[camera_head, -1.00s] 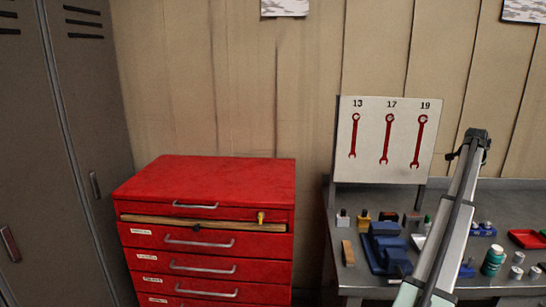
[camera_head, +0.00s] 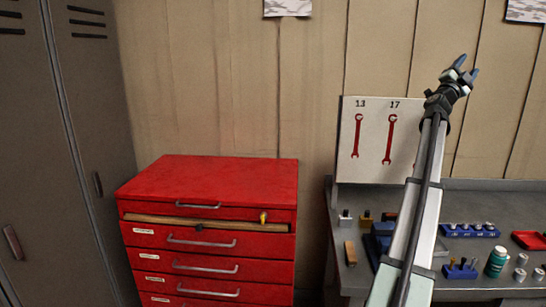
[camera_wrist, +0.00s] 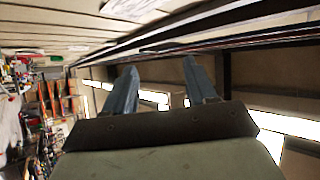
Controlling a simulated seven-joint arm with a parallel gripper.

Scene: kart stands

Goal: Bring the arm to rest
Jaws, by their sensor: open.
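My gripper (camera_head: 466,68) is raised high in the head view, above the workbench and in front of the wall, at the upper right of the wrench board. Its two fingers are apart with nothing between them, and they point up. In the wrist view the two blue-grey fingers (camera_wrist: 158,88) are spread and empty, facing the ceiling and upper walls. My arm covers the right part of the wrench board (camera_head: 348,128) and part of the bench top.
A red drawer cabinet (camera_head: 215,177) stands left of the workbench (camera_head: 470,205). Grey lockers (camera_head: 85,150) are at far left. Air around the gripper looks clear.

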